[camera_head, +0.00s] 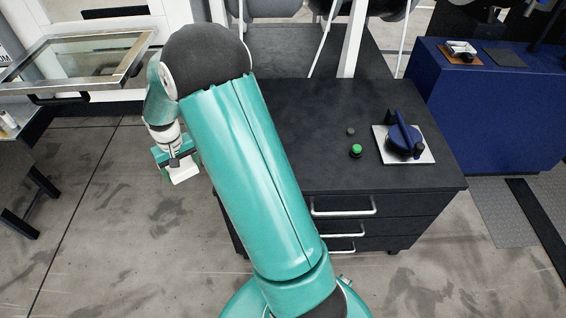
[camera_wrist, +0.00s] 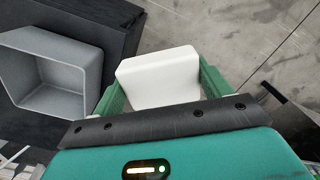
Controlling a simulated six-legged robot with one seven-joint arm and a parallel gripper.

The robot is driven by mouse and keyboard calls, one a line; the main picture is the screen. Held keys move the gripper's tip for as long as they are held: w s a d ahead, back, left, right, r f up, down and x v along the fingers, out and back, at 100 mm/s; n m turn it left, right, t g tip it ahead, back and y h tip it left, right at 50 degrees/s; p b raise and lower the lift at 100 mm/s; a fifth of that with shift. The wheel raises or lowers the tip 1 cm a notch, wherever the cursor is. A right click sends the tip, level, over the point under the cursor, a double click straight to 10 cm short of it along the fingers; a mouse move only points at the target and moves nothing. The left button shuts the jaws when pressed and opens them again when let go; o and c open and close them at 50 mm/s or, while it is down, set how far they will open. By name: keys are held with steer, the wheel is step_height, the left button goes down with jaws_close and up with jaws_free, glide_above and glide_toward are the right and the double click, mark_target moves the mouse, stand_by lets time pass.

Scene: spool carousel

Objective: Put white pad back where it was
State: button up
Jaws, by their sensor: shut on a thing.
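The white pad (camera_wrist: 158,78) is a pale block with rounded edges. In the wrist view it sits between the two green fingers of my gripper (camera_wrist: 160,90), which is shut on it. In the head view the white pad (camera_head: 184,174) shows below my gripper (camera_head: 176,162), held in the air over the floor, left of the dark cabinet. My arm hides the left part of the cabinet top in the head view.
The dark cabinet (camera_head: 300,120) carries a blue-handled device on a white plate (camera_head: 427,157) and a green button (camera_head: 356,150). A grey open bin (camera_wrist: 45,95) stands left of my gripper in the wrist view. A blue cabinet (camera_head: 480,110) is at right.

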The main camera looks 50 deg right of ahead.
steer(key=s+d+m, duration=0.3)
steer(key=d, duration=0.6)
steer(key=m, duration=0.4)
glide_above(297, 164)
steer(key=f, duration=0.4)
steer(key=a+f, duration=0.1)
steer(key=f, duration=0.1)
steer(key=shift+w, duration=0.2)
steer(key=shift+s+d+f, duration=0.2)
steer(key=shift+d+f, duration=0.2)
steer(key=shift+f, duration=0.15)
steer(key=shift+s+d+f, duration=0.1)
steer(key=shift+f, duration=1.45)
steer(key=shift+f, duration=0.15)
steer(key=o, duration=1)
steer(key=shift+c, duration=0.2)
